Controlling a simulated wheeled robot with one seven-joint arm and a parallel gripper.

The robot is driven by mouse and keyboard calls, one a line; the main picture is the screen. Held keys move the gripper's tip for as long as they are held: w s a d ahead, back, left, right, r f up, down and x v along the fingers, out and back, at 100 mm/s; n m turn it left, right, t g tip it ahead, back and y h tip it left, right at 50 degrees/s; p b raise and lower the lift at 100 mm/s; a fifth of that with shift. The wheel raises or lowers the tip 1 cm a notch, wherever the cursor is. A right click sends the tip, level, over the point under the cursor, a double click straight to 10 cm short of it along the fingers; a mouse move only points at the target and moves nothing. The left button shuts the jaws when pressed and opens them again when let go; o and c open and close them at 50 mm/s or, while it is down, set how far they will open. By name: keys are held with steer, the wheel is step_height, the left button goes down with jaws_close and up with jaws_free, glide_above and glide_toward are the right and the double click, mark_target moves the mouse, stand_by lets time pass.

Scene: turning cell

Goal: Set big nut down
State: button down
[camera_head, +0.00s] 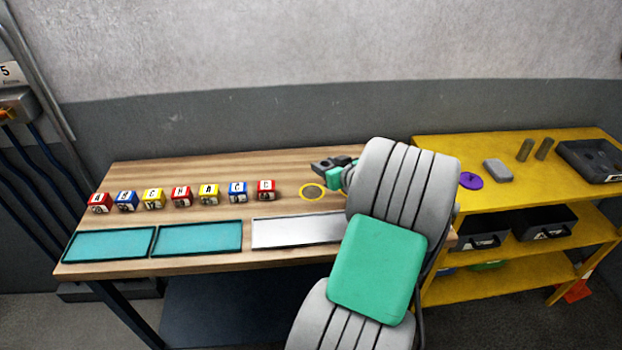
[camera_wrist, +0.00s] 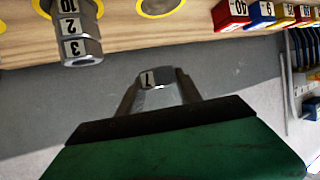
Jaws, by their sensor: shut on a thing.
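My gripper (camera_wrist: 160,90) is shut on a silver hex nut (camera_wrist: 158,98) with a label that reads 7; I take this as the big nut. In the wrist view the nut is between the fingertips, clear of the wooden table top. In the head view my gripper (camera_head: 328,166) is over the back right of the table, and the nut cannot be made out. A stack of labelled hex nuts (camera_wrist: 82,48) stands on the table at the wrist view's upper left, apart from my gripper. A yellow ring mark (camera_head: 312,191) on the table is empty and shows near my gripper.
Several lettered blocks (camera_head: 181,196) stand in a row on the wooden table (camera_head: 200,170). Two teal trays (camera_head: 197,238) and a white tray (camera_head: 290,232) lie along the front. A yellow shelf (camera_head: 440,150) stands at right. My arm hides the table's right end.

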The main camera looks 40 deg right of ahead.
steer(key=p, duration=0.1)
glide_above(312, 192)
step_height(312, 192, down, 6)
steer(key=shift+a+r, duration=0.1)
steer(key=shift+r, duration=0.1)
step_height(312, 192, down, 3)
steer(key=shift+r+p, duration=0.2)
steer(key=shift+p, duration=0.5)
steer(key=shift+d+f, duration=0.2)
steer(key=shift+a, duration=0.1)
steer(key=shift+f+b, duration=0.3)
steer(key=shift+b, duration=0.25)
